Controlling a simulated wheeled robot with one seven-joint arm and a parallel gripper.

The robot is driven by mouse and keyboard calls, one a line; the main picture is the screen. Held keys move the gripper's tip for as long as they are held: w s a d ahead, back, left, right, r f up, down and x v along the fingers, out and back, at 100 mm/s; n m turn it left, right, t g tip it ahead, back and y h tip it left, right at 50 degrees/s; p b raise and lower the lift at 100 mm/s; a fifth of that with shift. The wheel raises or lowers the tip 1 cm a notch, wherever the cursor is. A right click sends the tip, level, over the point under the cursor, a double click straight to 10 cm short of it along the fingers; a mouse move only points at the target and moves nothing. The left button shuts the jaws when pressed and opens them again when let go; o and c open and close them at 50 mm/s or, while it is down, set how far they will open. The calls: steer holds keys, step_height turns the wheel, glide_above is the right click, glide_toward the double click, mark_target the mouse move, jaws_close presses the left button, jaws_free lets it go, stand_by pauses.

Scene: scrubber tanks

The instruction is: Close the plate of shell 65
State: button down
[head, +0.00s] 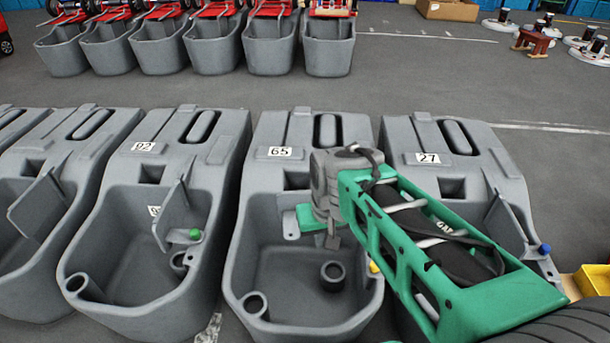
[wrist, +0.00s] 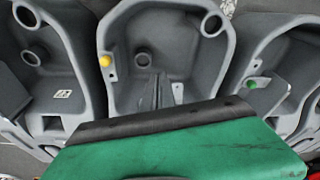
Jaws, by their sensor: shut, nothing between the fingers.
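Shell 65 (head: 240,250) is the grey tank with the 65 label (head: 280,152), at the middle of the head view. It is also the middle shell in the wrist view (wrist: 125,35). A yellow knob (wrist: 105,60) sits on its side wall, partly hidden by my arm in the head view (head: 374,267). A light strip with a hole (wrist: 178,93), apparently part of its plate, shows at the wrist view's middle; the rest is hidden, so I cannot tell its angle. My gripper (head: 333,240) is shut and empty, pointing down inside the shell's opening. Contact with the plate cannot be made out.
Shell 92 (head: 80,245), with its plate (head: 173,215) standing out and a green knob (head: 195,234), is on the left. Shell 27 (head: 395,135), with a blue knob (head: 544,249), is on the right, partly behind my arm. Open floor (head: 420,85) lies behind the row.

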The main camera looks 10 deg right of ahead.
steer(key=w+f+m+t+p, duration=0.1)
steer(key=w+f, duration=0.1)
steer(key=w, duration=1.5)
steer(key=w+f+m+t, duration=0.1)
steer(key=w+f, duration=0.1)
steer(key=w, duration=1.4)
step_height(320, 180, down, 10)
steer(key=b, duration=0.5)
steer(key=shift+a+h, duration=0.2)
steer(key=shift+h, duration=0.1)
steer(key=shift+s+r, duration=0.1)
steer(key=shift+r, duration=0.05)
